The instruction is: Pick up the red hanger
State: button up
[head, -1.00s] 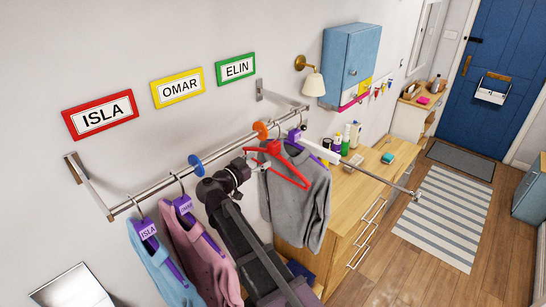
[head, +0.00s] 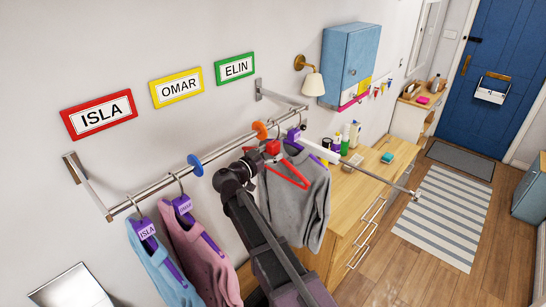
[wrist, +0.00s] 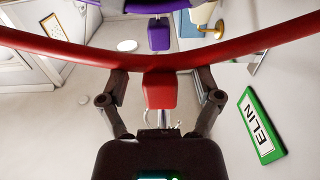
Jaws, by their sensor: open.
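The red hanger (head: 290,174) hangs empty from the rail in the head view, in front of a grey garment. Its red block (wrist: 160,90) sits between my fingers in the wrist view, with the red arms crossing the upper part of that picture. My gripper (head: 264,157) is at the hanger's neck, just below the rail. In the wrist view my gripper (wrist: 161,84) is open, with one finger on each side of the block. A small gap seems to show on both sides. Part of the hanger is hidden behind my gripper in the head view.
The metal rail (head: 150,190) carries blue and orange discs. A grey garment (head: 298,205) hangs close behind the red hanger; pink (head: 205,255) and light blue (head: 165,272) garments hang at left. A wooden dresser (head: 365,190) stands behind. Name signs (head: 178,88) are on the wall.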

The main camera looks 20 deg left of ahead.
jog(key=shift+w+d, duration=0.15)
jog(key=shift+w, duration=0.25)
grip_shut()
dwell(0.4)
